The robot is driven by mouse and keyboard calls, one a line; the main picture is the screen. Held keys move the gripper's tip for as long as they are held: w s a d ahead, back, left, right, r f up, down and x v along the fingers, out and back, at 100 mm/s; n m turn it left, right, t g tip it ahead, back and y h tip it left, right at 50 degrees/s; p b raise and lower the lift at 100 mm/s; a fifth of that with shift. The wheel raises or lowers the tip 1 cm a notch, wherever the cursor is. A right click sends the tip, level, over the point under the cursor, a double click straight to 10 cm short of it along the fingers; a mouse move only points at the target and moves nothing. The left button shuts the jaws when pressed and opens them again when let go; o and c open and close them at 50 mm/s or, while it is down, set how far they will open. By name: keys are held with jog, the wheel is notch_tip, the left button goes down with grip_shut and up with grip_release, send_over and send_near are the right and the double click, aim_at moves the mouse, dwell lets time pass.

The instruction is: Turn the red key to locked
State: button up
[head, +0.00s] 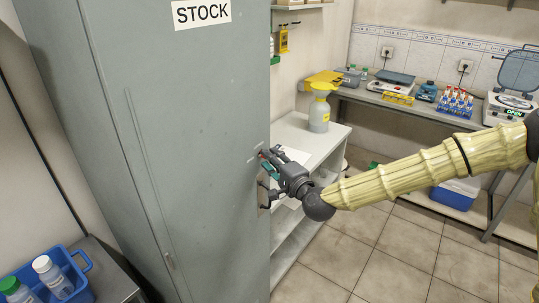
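The red key shows only as a small reddish spot (262,155) at the side face of the grey STOCK cabinet (180,110), beside my fingers. Its turn position cannot be made out. My gripper (266,171) is at that side face, with its dark fingers pointing left toward the cabinet. The fingers and the cabinet edge hide most of the key and lock. I cannot tell whether the fingers touch the key or how far apart they are.
A white shelf unit (310,137) stands right behind my gripper, with a yellow-topped bottle (320,108) on it. A back bench holds scales and a tube rack (455,102). A blue crate with bottles (72,268) is at lower left. The tiled floor (390,262) is clear in front.

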jog(key=shift+x, duration=0.8)
grip_shut()
